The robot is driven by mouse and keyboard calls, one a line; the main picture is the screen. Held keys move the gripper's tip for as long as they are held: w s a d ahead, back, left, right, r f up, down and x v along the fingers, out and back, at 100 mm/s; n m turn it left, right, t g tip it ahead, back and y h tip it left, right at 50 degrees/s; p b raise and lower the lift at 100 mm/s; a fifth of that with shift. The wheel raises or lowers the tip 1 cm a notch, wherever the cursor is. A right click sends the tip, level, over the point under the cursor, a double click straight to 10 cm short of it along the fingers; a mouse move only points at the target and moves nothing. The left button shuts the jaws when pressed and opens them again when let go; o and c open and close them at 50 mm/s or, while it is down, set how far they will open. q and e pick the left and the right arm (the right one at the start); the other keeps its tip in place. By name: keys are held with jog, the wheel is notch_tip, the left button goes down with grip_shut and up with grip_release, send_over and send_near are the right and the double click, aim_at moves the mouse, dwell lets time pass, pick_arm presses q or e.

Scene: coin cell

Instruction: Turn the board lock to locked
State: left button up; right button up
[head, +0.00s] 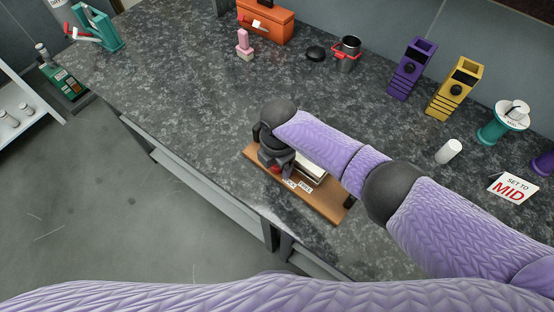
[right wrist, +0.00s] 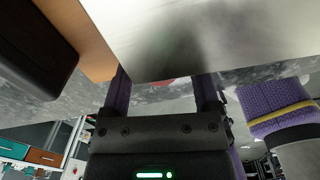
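A wooden board (head: 325,207) lies near the counter's front edge in the head view. It carries small white labels (head: 305,187), one seeming to read FREE, and a pale block-like part (head: 312,168). A small red part (head: 276,169) shows beside my right gripper (head: 272,160), which covers the board's left end; I cannot tell the lock's setting. In the right wrist view, the gripper's two purple fingers (right wrist: 165,97) stand wide apart, with a bit of red (right wrist: 166,82) showing between them. A pale plate (right wrist: 200,35) hides the fingertips. My left gripper is out of view.
A white cylinder (head: 448,151) and a SET TO MID card (head: 512,188) stand right of the board. Purple (head: 412,68) and yellow (head: 455,88) holders, a red-handled pot (head: 346,54) and an orange box (head: 265,20) stand farther back.

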grip_shut()
jog(key=shift+r+m+p, duration=0.2)
jog(key=shift+m+p, duration=0.45)
jog(key=shift+m, duration=1.25)
jog(key=shift+f+m, duration=0.15)
jog(key=shift+m, duration=0.35)
jog(key=shift+o, duration=0.8)
grip_release()
